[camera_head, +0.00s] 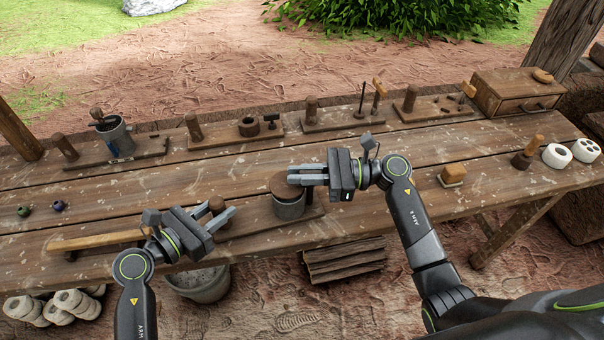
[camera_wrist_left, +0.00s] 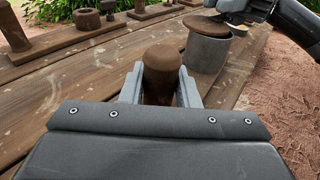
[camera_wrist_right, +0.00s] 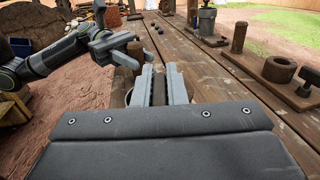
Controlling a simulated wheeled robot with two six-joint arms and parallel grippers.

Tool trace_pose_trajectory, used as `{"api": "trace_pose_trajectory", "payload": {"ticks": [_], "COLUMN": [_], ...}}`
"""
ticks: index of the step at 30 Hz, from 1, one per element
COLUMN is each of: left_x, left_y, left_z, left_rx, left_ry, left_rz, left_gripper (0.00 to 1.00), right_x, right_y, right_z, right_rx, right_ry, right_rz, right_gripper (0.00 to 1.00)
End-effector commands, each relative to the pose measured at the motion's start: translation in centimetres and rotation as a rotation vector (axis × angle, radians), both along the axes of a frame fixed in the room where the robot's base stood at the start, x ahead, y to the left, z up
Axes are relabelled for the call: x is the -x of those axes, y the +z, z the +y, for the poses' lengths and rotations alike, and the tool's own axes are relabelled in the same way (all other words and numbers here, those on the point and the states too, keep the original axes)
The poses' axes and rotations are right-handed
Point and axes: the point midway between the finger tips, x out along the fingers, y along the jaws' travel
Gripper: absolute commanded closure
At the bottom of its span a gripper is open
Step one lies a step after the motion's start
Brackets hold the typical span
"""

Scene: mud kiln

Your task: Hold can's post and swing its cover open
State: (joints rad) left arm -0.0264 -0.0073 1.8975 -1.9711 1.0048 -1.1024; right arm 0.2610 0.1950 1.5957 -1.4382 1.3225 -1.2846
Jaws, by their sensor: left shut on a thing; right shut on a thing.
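The can (camera_head: 289,210) is a small grey metal cylinder on a board at the bench's front edge; it also shows in the left wrist view (camera_wrist_left: 206,54). Its round brown cover (camera_head: 281,184) lies over its top, seemingly flat. The brown round-topped post (camera_head: 217,205) stands left of the can. My left gripper (camera_head: 223,222) is shut on the post, with one finger on each side of it in the left wrist view (camera_wrist_left: 163,66). My right gripper (camera_head: 291,176) is shut at the cover's right side; the exact part gripped is hidden between its fingers.
Behind, a row of boards bears pegs, a grey pot (camera_head: 115,137) and a dark ring (camera_head: 249,126). A wooden handle (camera_head: 95,240) lies left of my left gripper. The bench middle is mostly clear.

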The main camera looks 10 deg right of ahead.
Motion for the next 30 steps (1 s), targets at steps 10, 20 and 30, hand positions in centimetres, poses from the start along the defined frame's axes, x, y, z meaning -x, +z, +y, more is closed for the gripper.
{"api": "trace_pose_trajectory", "payload": {"ticks": [10, 20, 30], "left_x": [0.0, 0.0, 0.0], "left_y": [0.0, 0.0, 0.0], "left_z": [0.0, 0.0, 0.0], "left_rx": [-0.001, -0.001, -0.001], "left_ry": [-0.001, -0.001, -0.001], "left_rz": [0.001, -0.001, -0.001], "left_gripper": [0.93, 0.93, 0.93], "right_x": [-0.4, -0.9, -1.2], "right_y": [-0.1, -0.1, -0.1], "right_z": [-0.1, -0.4, -0.8], "right_rx": [0.000, -0.003, -0.002], "right_ry": [-0.332, -0.627, -0.829], "right_rz": [0.001, 0.004, 0.004], "right_gripper": [1.00, 1.00, 1.00]}}
